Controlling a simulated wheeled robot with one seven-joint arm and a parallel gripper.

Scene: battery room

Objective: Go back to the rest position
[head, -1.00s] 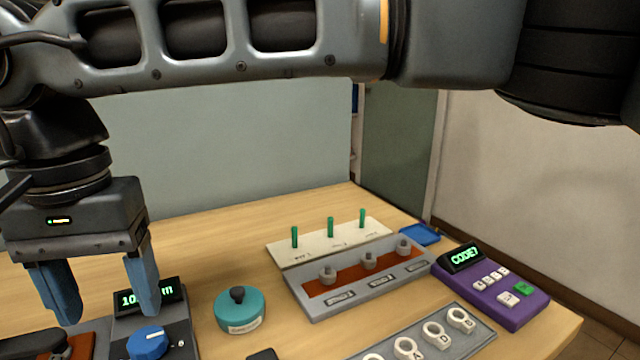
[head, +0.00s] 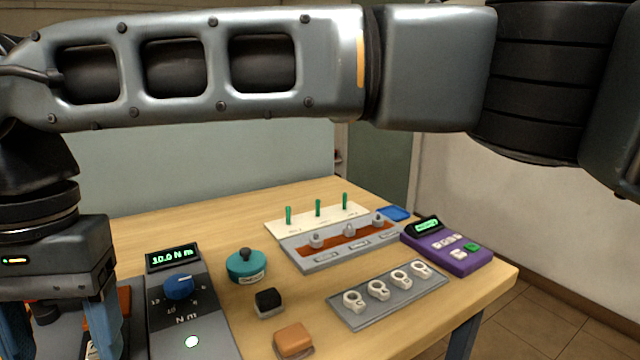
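My gripper (head: 60,335) is at the lower left of the head view, pointing down, with its two blue fingers apart. A dark object and an orange-brown patch show between and behind the fingers. I see nothing clearly held, and the fingertips run close to the bottom edge of the view. My arm spans the top of the view from left to right.
A torque unit (head: 188,318) reading 10.0 N m stands right of the gripper. On the wooden table are a teal round container (head: 246,268), black block (head: 268,302), orange block (head: 293,340), ring-handled plate (head: 345,312), grey terminal rack (head: 310,262), peg board (head: 290,229) and purple keypad (head: 470,262).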

